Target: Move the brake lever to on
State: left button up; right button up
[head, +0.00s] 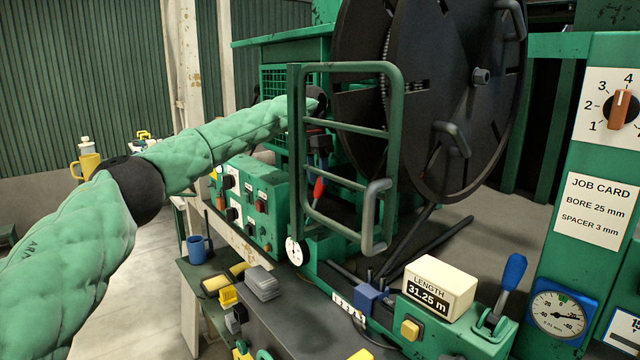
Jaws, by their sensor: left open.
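A lever with a red grip (318,190) stands behind the green tube guard frame (340,68), left of the big black reel. A second lever with a blue grip (514,271) leans on the green bench at the right. No label shows which lever is the brake. My left arm reaches in from the left, and my left gripper (319,156) is behind the guard frame, just above the red grip. It is open; the frame's bars partly hide it, and I cannot tell whether it touches the grip. My right gripper is out of view.
The black reel (450,90) fills the top middle. A green control box (250,205) stands left of the guard. A length counter (440,287), yellow button (410,329) and gauge (560,312) are at the lower right. A blue mug (196,249) sits on the lower bench.

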aim_at(320, 187)
pick_arm(q)
jog(key=f, duration=0.1)
jog(key=d+f, duration=0.1)
jog(key=shift+w+f+p, duration=0.15)
jog(key=shift+f+p, duration=0.15)
jog(key=shift+f, duration=0.35)
jog(key=shift+s+a+f, duration=0.2)
jog(key=shift+s+a, duration=0.05)
jog(key=shift+s, duration=0.1)
jog(key=shift+w+d+f, duration=0.1)
jog(key=shift+d+f, duration=0.1)
jog(key=shift+a+r, duration=0.1)
grip_shut()
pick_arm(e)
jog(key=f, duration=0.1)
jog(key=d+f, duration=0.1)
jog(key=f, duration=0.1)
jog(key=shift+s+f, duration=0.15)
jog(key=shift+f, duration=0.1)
